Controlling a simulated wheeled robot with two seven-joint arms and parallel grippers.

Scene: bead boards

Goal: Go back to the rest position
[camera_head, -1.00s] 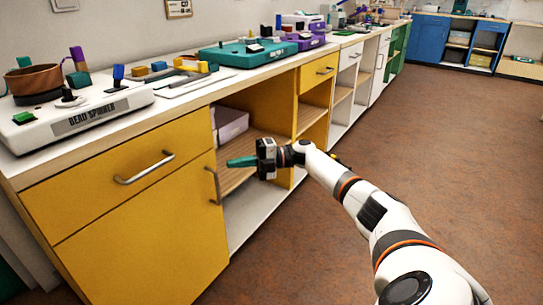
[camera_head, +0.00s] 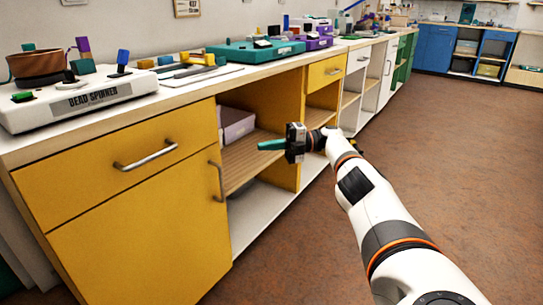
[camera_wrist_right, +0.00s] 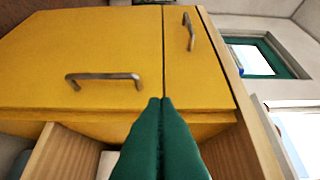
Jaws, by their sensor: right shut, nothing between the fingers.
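My right gripper (camera_head: 260,146) has green fingers and shows in the head view in front of the open shelf of the yellow cabinet (camera_head: 120,200). Its fingers point left and are shut with nothing between them. In the right wrist view the green fingertips (camera_wrist_right: 160,101) lie together, with the yellow doors and their metal handles beyond. I cannot tell from the pictures how far the fingers are from the cabinet front. My left gripper is not in view.
The white bead spinner (camera_head: 80,102) stands on the counter at left, with a teal device (camera_head: 255,51) and a purple one (camera_head: 318,42) farther back. A pale box (camera_head: 235,125) sits on the open shelf. The brown floor (camera_head: 450,160) at right is clear.

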